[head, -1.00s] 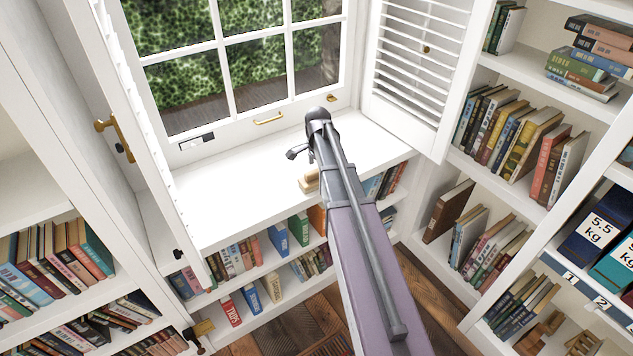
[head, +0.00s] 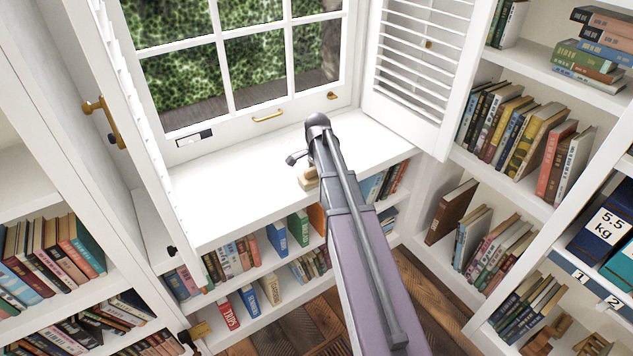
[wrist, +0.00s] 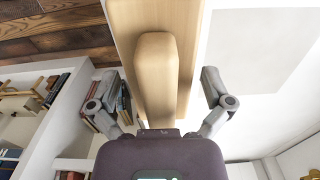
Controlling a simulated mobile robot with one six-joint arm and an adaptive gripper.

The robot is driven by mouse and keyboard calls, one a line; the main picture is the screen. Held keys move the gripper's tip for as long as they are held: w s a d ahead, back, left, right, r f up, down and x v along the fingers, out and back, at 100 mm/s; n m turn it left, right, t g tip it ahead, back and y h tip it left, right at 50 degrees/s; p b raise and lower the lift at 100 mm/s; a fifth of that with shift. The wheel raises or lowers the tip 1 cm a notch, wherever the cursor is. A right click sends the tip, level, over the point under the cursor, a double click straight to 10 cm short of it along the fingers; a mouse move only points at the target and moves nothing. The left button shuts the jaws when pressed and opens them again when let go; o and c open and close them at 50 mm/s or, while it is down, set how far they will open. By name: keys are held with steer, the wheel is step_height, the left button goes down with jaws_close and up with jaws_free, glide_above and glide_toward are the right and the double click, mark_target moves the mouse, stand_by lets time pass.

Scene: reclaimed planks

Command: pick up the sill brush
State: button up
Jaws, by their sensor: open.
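The sill brush, a pale wooden block with a raised rounded grip, lies on the white window sill (head: 230,190). In the head view only a small end of the brush (head: 306,183) shows beside my arm, which hides the rest. In the wrist view the brush (wrist: 157,75) fills the upper middle and runs out of the top edge. My gripper (wrist: 159,78) is open. Its two fingers stand apart on the left and right of the brush, with gaps visible on both sides. The brush's bristles are hidden.
A louvred shutter (head: 415,75) stands folded at the right of the window, and another stands at the left. Bookshelves (head: 520,150) rise at the right, and shelves of books lie below the sill. The sill left of my arm is clear.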

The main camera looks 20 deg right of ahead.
steer(key=shift+f, duration=0.45)
stand_by(0.3)
steer(key=c, duration=1.1)
